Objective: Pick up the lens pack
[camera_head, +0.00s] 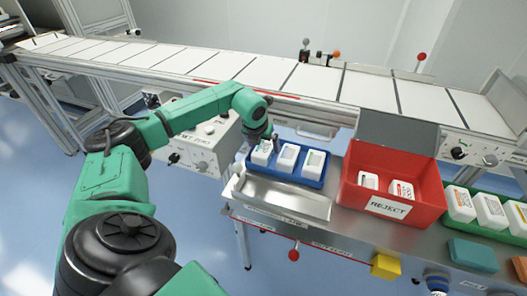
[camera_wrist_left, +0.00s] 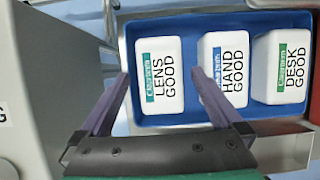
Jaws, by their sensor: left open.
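The lens pack is a white box labelled LENS GOOD (camera_wrist_left: 160,85), with a green stripe. It is the leftmost of three packs in the blue tray, and it also shows in the head view (camera_head: 261,154). My left gripper (camera_head: 272,138) is over this pack, its fingers apart. In the left wrist view its two fingertips (camera_wrist_left: 158,76) lie on either side of the lens pack in the picture. Nothing is held. I cannot tell how far the fingertips are above the tray. My right gripper is not in view.
The HAND GOOD pack (camera_wrist_left: 226,72) and DESK GOOD pack (camera_wrist_left: 282,68) stand beside it in the blue tray (camera_head: 318,185). An empty metal tray (camera_head: 283,198) lies in front. A red REJECT bin (camera_head: 425,208) with white packs stands right. A conveyor (camera_head: 215,64) runs behind.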

